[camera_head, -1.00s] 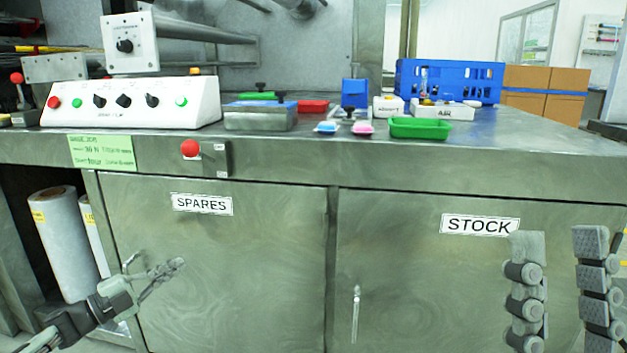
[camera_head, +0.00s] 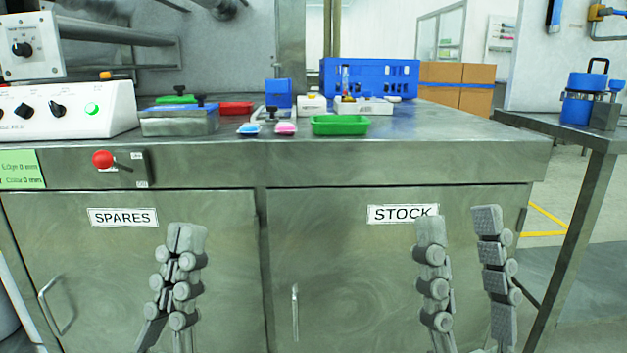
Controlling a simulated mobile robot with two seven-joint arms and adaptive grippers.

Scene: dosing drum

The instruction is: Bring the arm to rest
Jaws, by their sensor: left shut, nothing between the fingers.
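My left gripper (camera_head: 186,238) points upward in front of the SPARES cabinet door (camera_head: 110,270). Its two fingers are together with nothing between them. My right gripper (camera_head: 460,226) points upward in front of the STOCK cabinet door (camera_head: 340,275). Its two fingers stand apart with an empty gap between them. Both grippers show below the level of the worktop and are clear of the things on it. The arms behind the grippers are mostly out of view.
The steel worktop (camera_head: 430,135) carries a white control box (camera_head: 70,112), a green tray (camera_head: 340,125) and a blue crate (camera_head: 370,75). A red-knobbed lever (camera_head: 103,159) juts from its front. Door handles (camera_head: 295,310) stick out. A second table (camera_head: 545,130) stands at right.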

